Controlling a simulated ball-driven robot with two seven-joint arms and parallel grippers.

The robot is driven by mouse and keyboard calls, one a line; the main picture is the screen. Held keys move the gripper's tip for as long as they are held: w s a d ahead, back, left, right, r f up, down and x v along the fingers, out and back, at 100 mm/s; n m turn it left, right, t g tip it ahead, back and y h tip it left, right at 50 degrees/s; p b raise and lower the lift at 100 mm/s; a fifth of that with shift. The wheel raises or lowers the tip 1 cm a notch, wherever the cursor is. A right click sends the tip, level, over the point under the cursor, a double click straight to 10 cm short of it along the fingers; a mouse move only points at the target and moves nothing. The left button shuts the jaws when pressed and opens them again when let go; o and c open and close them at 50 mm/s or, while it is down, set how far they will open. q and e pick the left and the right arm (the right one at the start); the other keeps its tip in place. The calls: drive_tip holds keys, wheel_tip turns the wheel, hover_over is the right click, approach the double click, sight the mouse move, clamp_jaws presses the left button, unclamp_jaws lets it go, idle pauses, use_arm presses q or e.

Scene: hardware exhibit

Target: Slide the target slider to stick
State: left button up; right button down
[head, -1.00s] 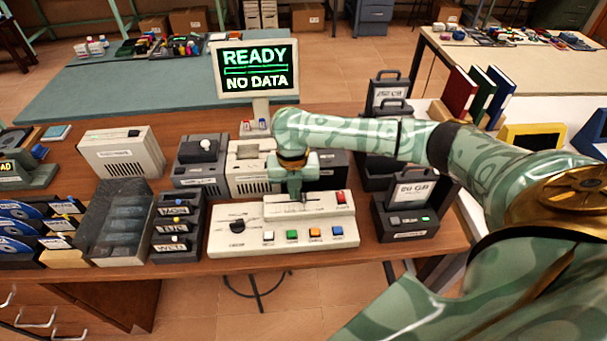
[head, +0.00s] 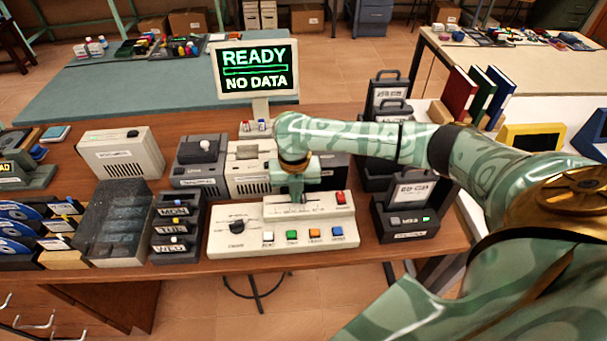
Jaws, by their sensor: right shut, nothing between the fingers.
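A cream control box (head: 245,247) sits on the wooden desk. It has a black knob (head: 237,226) at the left, a row of coloured buttons along its front and a red switch (head: 340,198) at the right. A raised panel with a slider track (head: 325,208) is on its upper part. My right gripper (head: 297,200) points down at this track, shut, with its tips at or just above it. The gripper hides the slider knob, so I cannot tell its position or whether the tips touch it. My left gripper is out of view.
A monitor (head: 255,70) behind reads "READY" and "NO DATA". Dark drive units (head: 405,220) stand right of the box. Small labelled boxes (head: 177,225) and a clear-lidded tray (head: 115,230) are on the left. A grey device (head: 200,165) stands behind.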

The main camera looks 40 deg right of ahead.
sight(308, 201)
drive_tip(key=shift+s+d+p, duration=0.3)
drive_tip(key=shift+s+d, duration=0.1)
drive_tip(key=shift+d, duration=0.25)
drive_tip(key=shift+s+d+p, duration=0.25)
drive_tip(key=shift+s+d, duration=0.15)
drive_tip(key=shift+d, duration=0.25)
drive_tip(key=shift+w+a+p, duration=0.15)
drive_tip(key=shift+a+p, duration=0.1)
drive_tip(key=shift+p, duration=0.25)
idle(0.4)
wheel_tip(308, 201, up, 7)
drive_tip(key=p, duration=0.8)
drive_tip(key=shift+r, duration=0.1)
